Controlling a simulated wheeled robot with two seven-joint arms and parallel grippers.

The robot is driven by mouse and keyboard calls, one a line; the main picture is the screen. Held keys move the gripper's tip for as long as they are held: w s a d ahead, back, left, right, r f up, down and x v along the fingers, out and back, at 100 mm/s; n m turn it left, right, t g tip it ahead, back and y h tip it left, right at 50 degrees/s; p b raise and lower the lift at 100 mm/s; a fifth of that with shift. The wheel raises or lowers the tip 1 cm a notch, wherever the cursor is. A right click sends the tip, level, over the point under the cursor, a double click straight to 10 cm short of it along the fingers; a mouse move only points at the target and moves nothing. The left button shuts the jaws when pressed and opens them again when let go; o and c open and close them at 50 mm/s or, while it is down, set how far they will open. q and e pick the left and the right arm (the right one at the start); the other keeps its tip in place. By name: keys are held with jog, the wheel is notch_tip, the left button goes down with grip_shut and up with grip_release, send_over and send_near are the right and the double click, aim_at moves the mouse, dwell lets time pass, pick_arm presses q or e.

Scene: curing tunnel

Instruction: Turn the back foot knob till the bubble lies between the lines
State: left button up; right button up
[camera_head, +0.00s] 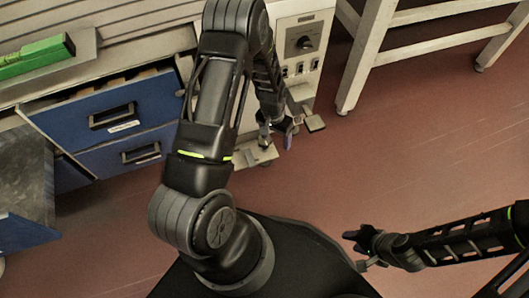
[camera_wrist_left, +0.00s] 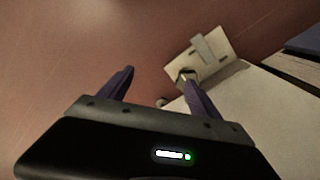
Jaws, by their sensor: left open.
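My left gripper (camera_head: 280,131) is open beside the lower end of the pale cabinet in the head view. In the left wrist view its two purple fingers (camera_wrist_left: 158,78) are apart. A pale foot plate (camera_wrist_left: 212,45) with a small metallic knob-like post (camera_wrist_left: 187,76) lies just past the right finger, which partly overlaps the post. I cannot tell whether they touch. In the head view one foot plate (camera_head: 314,123) is right of the gripper and another (camera_head: 258,155) below it. My right gripper (camera_head: 360,246) is far from the cabinet; its finger gap is unclear. I cannot make out a bubble or lines.
The cabinet (camera_head: 311,83) carries a dark dial (camera_head: 304,42) and several switches. A pale metal frame (camera_head: 365,55) stands at upper right. The red-brown floor (camera_head: 400,150) is clear.

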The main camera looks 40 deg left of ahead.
pick_arm(q)
jog(key=y+b, duration=0.1)
jog(key=b, duration=0.3)
send_over(265, 142)
jog(key=f, duration=0.4)
jog(key=shift+w+a, duration=0.15)
jog(key=shift+w, duration=0.15)
jog(key=shift+w+a+r, duration=0.1)
jog(key=shift+a, duration=0.15)
jog(key=shift+r, duration=0.15)
pick_arm(e)
notch_tip(265, 142, down, 6)
jog(key=shift+w+d+f, duration=0.15)
jog(key=shift+w+f, duration=0.1)
pick_arm(q)
notch_tip(265, 142, down, 8)
jog(key=b, duration=0.3)
pick_arm(e)
jog(key=f, duration=0.3)
jog(key=shift+w+f, duration=0.25)
pick_arm(q)
jog(key=c, duration=1.4)
